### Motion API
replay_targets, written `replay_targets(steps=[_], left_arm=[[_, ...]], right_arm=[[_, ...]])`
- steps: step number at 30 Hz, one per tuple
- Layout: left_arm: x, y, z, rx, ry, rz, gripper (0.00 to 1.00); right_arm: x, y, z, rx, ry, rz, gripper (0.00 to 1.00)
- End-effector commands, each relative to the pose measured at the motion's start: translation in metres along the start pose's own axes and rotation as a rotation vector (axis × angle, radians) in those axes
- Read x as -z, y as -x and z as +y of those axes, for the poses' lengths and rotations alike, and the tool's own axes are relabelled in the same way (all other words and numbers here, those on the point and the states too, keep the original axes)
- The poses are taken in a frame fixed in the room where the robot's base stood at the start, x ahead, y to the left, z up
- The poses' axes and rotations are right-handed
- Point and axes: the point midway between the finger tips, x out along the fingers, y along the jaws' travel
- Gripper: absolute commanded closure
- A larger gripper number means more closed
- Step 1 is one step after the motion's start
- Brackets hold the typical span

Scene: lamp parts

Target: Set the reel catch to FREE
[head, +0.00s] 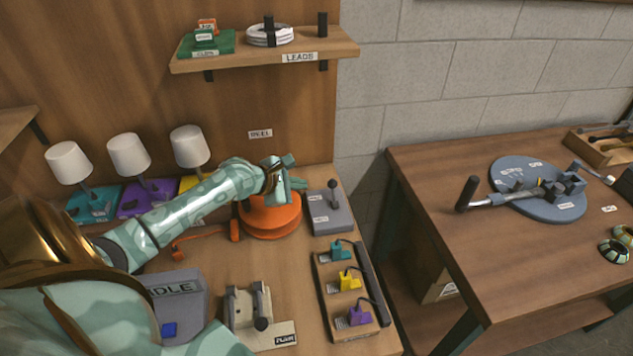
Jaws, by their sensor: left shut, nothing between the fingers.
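An orange reel (268,221) sits on the wooden bench, below a small wall label that seems to read REEL (260,134). To its right is a grey box (333,222) with an upright black-knobbed lever (333,187), apparently the reel catch. Two small labels on the box are too small to read, so I cannot tell its setting. My left gripper (298,184) is shut and empty above the reel's right side, left of the lever and apparently apart from it. My left wrist hides part of the reel's top. My right gripper is not in view.
Three lamps (129,157) stand at the back left. A shelf (270,57) labelled LEADS hangs above. In front of the box is a tray (327,316) with teal, yellow and purple plugs (350,281). A second table (430,160) with a blue round plate (538,190) stands right, across a gap.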

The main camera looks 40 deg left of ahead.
Motion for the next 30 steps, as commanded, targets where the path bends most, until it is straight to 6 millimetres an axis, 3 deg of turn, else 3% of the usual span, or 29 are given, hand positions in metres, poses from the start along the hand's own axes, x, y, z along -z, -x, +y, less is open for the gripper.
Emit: replay_targets(steps=[15, 21, 30], left_arm=[[0.002, -0.085, -0.003, 0.000, -0.001, 0.001, 1.00], [0.001, -0.097, -0.001, 0.001, -0.003, 0.001, 1.00], [0.000, -0.097, 0.000, 0.000, -0.003, 0.000, 1.00]], right_arm=[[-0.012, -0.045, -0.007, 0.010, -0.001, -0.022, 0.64], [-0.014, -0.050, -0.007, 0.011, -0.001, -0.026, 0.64], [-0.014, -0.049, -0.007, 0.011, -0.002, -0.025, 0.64]])
